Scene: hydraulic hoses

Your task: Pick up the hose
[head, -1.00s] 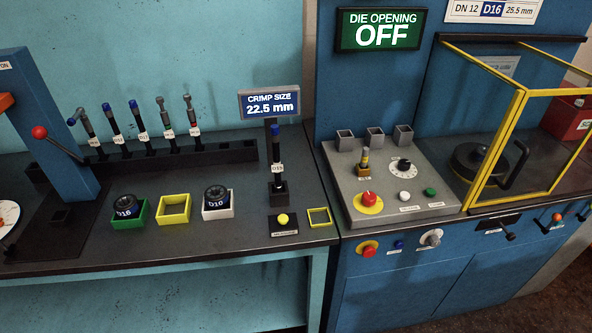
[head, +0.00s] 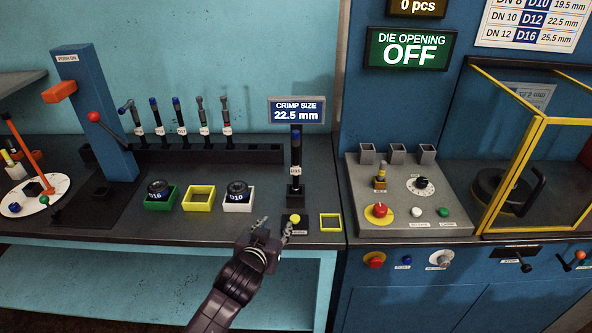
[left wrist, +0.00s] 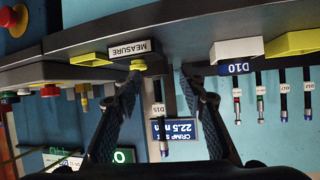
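A short black hose (head: 295,155) with a blue top end and a white tag stands upright in a small black holder under the crimp size display. It also shows in the left wrist view (left wrist: 159,122), between the two fingers. Several more tagged hoses (head: 180,118) stand in a black rack at the back of the bench. My left gripper (head: 275,228) is open and empty, in front of and below the standing hose, near the bench's front edge. In the left wrist view its fingers (left wrist: 163,100) are spread apart. My right gripper is not in view.
A measure plate with a yellow button (head: 295,218) lies in front of the holder, with a yellow frame (head: 330,222) beside it. Green, yellow and white die trays (head: 199,198) stand left. A crimp size display (head: 297,110) rises behind the hose. A grey control panel (head: 415,195) is right.

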